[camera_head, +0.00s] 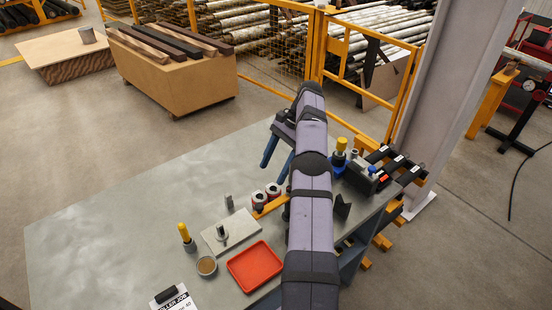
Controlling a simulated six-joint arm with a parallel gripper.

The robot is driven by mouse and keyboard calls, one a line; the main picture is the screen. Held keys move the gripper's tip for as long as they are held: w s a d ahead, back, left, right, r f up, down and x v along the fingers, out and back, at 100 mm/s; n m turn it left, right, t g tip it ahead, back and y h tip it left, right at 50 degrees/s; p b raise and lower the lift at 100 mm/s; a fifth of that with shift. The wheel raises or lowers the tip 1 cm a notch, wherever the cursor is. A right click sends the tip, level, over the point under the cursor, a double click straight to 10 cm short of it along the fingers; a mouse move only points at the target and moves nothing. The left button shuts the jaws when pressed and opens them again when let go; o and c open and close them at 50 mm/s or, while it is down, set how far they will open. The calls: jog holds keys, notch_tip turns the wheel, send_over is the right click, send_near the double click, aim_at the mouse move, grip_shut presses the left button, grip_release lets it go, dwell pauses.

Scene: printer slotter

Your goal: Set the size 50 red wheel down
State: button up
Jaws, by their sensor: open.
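My gripper (272,174) is open, its two blue fingers pointing down above the far part of the grey table. Nothing shows between the fingers. The fingertips appear apart from both wheels. My arm crosses the picture and hides part of the table to the right of them.
A grey plate with a dark spindle (222,233), a red tray (255,267), a yellow-handled tool (186,238) and a round cup (207,266) stand nearby. The table's left side (110,235) is clear.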

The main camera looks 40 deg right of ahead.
jog(key=shift+d+r+p, duration=0.25)
jog(key=shift+r+p, duration=0.25)
jog(key=shift+p, duration=0.5)
jog(key=s+a+r+n+g+h, duration=0.1)
jog(key=a+r+n+h, duration=0.2)
jog(key=a, duration=0.5)
jog(key=a+r+n, duration=0.3)
jog(key=a+n, duration=0.2)
jog(key=a, duration=0.4)
jog(key=s+a+f+n+h, duration=0.1)
jog(key=s+a+n, duration=0.2)
jog(key=s, duration=0.4)
jog(key=s+a+f+n+h, duration=0.1)
jog(key=s+a+f+n, duration=0.1)
jog(key=s, duration=0.5)
jog(key=s+a+f+n+t+h, duration=0.1)
jog(key=s+a+n, duration=0.4)
jog(key=s+a, duration=0.1)
jog(key=shift+s+f, duration=0.15)
jog(key=shift+s, duration=0.65)
jog(key=shift+a, duration=0.1)
